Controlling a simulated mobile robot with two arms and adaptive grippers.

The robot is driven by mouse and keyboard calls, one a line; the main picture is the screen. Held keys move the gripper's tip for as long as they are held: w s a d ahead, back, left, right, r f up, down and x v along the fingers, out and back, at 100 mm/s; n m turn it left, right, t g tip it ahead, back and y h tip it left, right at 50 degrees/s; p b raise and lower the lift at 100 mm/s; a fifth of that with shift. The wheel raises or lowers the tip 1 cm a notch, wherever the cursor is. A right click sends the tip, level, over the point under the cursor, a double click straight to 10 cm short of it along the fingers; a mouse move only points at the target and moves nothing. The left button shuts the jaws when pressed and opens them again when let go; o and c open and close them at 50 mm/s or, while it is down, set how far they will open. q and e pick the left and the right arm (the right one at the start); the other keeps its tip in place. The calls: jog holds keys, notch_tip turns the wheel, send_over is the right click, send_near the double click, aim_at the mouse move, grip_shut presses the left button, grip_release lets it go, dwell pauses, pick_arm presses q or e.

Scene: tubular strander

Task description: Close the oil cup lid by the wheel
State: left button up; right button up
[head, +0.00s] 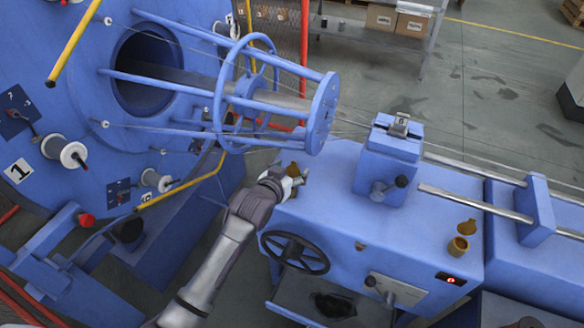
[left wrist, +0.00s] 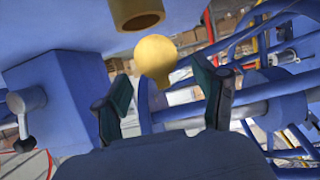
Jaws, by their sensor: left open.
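The brass oil cup by the wheel (head: 292,170) stands on the blue machine top, behind the black handwheel (head: 294,252) and partly hidden by my left gripper (head: 288,185). In the left wrist view the cup (left wrist: 138,12) is at the top edge, its round mouth showing. Its yellow-brass disc lid (left wrist: 154,56) stands open, away from the mouth. My left gripper (left wrist: 162,78) is open, its two dark fingers on either side of the lid's lower part. I cannot tell whether either finger touches it. My right gripper is not in view.
A second oil cup (head: 458,246) with its lid (head: 467,227) open stands at the right of the machine top. A blue block (head: 390,155) with a lever rises right of my gripper. The blue tubular cage (head: 270,95) and its thin wires are close behind.

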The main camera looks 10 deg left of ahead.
pick_arm(q)
jog(key=shift+w+d+f, duration=0.2)
jog(key=shift+w+f, duration=0.1)
jog(key=shift+w, duration=0.25)
jog(key=c, duration=1.2)
jog(key=shift+o, duration=0.2)
jog(key=shift+s+a+f+t+b, duration=0.1)
jog(key=shift+s+f+t+b, duration=0.25)
jog(key=shift+b, duration=0.45)
jog(key=t+b, duration=0.1)
jog(key=b, duration=0.2)
jog(key=s+t+h+b, duration=0.1)
jog(key=t+b, duration=0.1)
jog(key=b, duration=0.1)
jog(key=t+b, duration=0.2)
jog(key=b, duration=0.1)
jog(key=shift+s+a+f+h, duration=0.25)
jog(key=shift+f+h, duration=0.1)
jog(key=shift+h, duration=0.05)
jog(key=shift+s+a+r+t+b, duration=0.1)
jog(key=shift+s+r+t+b, duration=0.1)
jog(key=shift+t+b, duration=0.55)
jog(key=o, duration=1.2)
jog(key=shift+c, duration=0.2)
